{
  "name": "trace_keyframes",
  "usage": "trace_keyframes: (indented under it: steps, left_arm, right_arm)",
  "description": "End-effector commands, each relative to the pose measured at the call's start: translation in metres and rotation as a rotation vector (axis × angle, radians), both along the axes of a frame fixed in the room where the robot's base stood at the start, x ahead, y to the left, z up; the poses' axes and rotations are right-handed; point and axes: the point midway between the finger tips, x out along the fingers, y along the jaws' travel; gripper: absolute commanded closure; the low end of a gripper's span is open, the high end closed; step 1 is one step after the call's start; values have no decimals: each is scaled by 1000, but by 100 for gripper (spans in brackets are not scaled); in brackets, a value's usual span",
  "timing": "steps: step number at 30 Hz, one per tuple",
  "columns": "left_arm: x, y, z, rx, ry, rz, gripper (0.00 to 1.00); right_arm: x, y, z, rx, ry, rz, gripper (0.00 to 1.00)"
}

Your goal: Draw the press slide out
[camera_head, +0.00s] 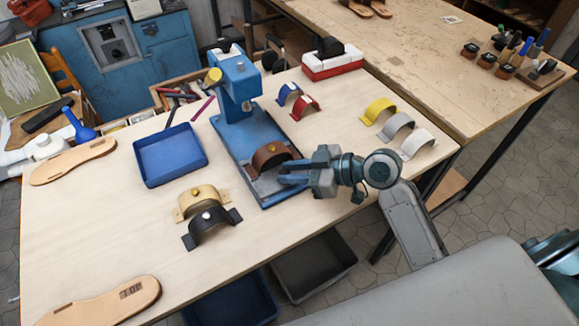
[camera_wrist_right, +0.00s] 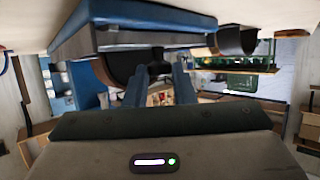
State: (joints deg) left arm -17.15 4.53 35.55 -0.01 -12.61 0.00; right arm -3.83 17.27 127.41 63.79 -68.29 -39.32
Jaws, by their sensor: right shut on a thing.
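The blue press (camera_head: 237,90) stands on the table, its long blue base reaching toward the front. The press slide (camera_head: 266,187) is a grey plate on the front part of this base. A brown strap with a brass stud (camera_head: 270,156) sits arched on the slide. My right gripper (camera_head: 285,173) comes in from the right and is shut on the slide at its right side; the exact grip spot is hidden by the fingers. In the right wrist view, my fingers (camera_wrist_right: 158,85) are close under the blue base (camera_wrist_right: 135,20), with a dark part between them. My left gripper is not in view.
A blue tray (camera_head: 170,155) lies left of the press. Tan and black straps (camera_head: 211,222) lie in front of it. The front middle of the table is clear.

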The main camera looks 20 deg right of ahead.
Motion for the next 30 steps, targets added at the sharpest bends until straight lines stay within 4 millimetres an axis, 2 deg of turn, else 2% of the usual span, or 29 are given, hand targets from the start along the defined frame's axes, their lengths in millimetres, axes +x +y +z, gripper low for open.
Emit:
trace_keyframes:
  steps: [2,3,5,17,30]
  left_arm:
    - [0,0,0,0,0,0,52]
    - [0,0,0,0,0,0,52]
    - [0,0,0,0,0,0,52]
    - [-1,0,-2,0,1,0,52]
    - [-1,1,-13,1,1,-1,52]
  right_arm:
    - [-2,0,-3,-3,8,4,100]
    - [-2,0,-3,-3,9,4,69]
    - [-2,0,-3,-3,8,4,57]
    - [-2,-3,-1,-5,4,2,57]
    - [-23,-34,12,-9,3,2,57]
